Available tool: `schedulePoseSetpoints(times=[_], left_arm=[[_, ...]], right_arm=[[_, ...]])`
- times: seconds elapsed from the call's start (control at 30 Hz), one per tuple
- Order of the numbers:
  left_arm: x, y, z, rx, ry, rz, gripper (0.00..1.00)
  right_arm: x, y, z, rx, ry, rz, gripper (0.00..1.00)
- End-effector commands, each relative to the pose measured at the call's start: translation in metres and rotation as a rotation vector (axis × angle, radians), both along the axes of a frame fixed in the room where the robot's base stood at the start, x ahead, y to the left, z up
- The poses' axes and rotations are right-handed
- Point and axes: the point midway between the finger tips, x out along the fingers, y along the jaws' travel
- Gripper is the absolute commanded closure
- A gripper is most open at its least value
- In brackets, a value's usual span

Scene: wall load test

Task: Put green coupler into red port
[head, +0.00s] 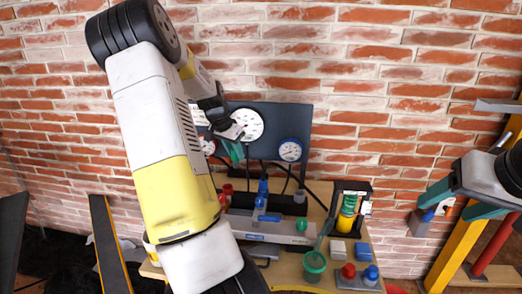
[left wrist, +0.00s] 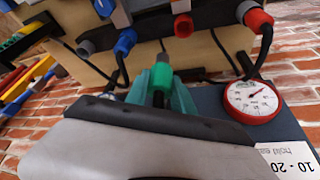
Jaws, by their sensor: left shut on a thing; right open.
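My left gripper (left wrist: 160,95) is shut on the green coupler (left wrist: 163,75), held between teal fingertips in the left wrist view. In the head view my left gripper (head: 235,150) is in front of the gauge panel, partly hidden by my arm; the coupler is hard to make out there. A red port (left wrist: 183,25) faces the coupler in the left wrist view, apart from it. Another red fitting (left wrist: 258,18) carries a black hose to its right. Red fittings (head: 226,190) also show beside my arm in the head view. My right gripper (head: 455,203) is open at the far right, away from the bench.
The dark panel (head: 275,112) carries several gauges. Blue fittings (head: 262,188) and black hoses are by the grey block (head: 270,229). A black holder (head: 352,188), a green cup (head: 314,262) and a tray (head: 357,280) with red and blue knobs stand to the right.

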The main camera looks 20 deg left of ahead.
Motion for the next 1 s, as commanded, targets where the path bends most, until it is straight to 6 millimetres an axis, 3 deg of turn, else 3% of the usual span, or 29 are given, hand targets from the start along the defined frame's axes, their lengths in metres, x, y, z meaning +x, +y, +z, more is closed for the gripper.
schedulePoseSetpoints(times=[0.5, 1.0], left_arm=[[-0.01, 0.037, 0.0, 0.001, 0.0, 0.001, 1.0], [-0.011, 0.038, -0.007, -0.001, 0.001, 0.0, 1.0]], right_arm=[[0.0, 0.0, 0.0, 0.0, 0.0, 0.0, 0.37], [0.0, 0.0, 0.0, 0.0, 0.0, 0.0, 0.37]])
